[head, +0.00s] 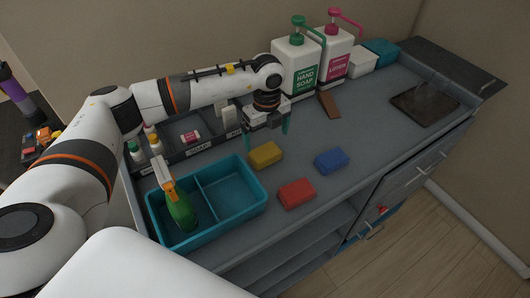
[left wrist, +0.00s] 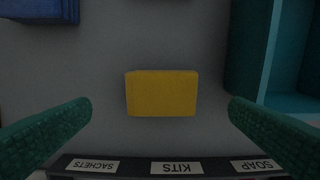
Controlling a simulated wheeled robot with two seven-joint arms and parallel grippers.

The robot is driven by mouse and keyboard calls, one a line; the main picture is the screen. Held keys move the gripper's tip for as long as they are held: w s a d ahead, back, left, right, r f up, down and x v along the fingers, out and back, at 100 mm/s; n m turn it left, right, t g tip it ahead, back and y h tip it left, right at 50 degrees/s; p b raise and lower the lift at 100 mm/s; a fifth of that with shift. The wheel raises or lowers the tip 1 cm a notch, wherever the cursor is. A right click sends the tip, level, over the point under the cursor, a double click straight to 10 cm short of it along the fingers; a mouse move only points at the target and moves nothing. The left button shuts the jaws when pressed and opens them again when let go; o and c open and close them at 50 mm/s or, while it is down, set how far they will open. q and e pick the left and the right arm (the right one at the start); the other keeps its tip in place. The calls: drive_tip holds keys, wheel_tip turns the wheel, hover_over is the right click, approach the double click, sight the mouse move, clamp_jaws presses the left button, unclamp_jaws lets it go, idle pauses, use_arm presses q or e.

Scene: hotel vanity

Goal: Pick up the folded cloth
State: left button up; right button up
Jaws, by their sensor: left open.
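A yellow folded cloth or block (head: 265,155) lies flat on the grey counter, right of the teal bin. Similar red (head: 297,193) and blue (head: 331,161) pieces lie nearby; I cannot tell for sure which are cloth. My left gripper (head: 267,133) is open and empty, above the counter just behind the yellow piece. In the left wrist view the yellow piece (left wrist: 161,93) sits between the two green fingers, apart from both, with its whole top showing. A corner of the blue piece (left wrist: 40,10) shows at top left. My right gripper is not in view.
The two-part teal bin (head: 232,211) holds a green spray bottle (head: 181,208). A labelled rack (head: 187,149) stands behind. Soap (head: 297,68) and lotion (head: 335,52) pumps stand at the back, with a brown wedge (head: 329,104) before them. Counter is clear right of the blue piece.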

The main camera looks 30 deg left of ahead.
sight(265, 152)
use_arm(q)
drive_tip(key=shift+f, duration=0.9)
drive_tip(key=f+p, duration=0.1)
drive_tip(key=f, duration=0.1)
drive_tip(key=f+p, duration=0.2)
drive_tip(key=shift+a+f, duration=0.2)
drive_tip(key=shift+f, duration=0.5)
drive_tip(key=c, duration=0.9)
wheel_tip(265, 152, up, 10)
drive_tip(key=b, duration=0.3)
drive_tip(key=o, duration=0.4)
drive_tip(key=c, duration=0.3)
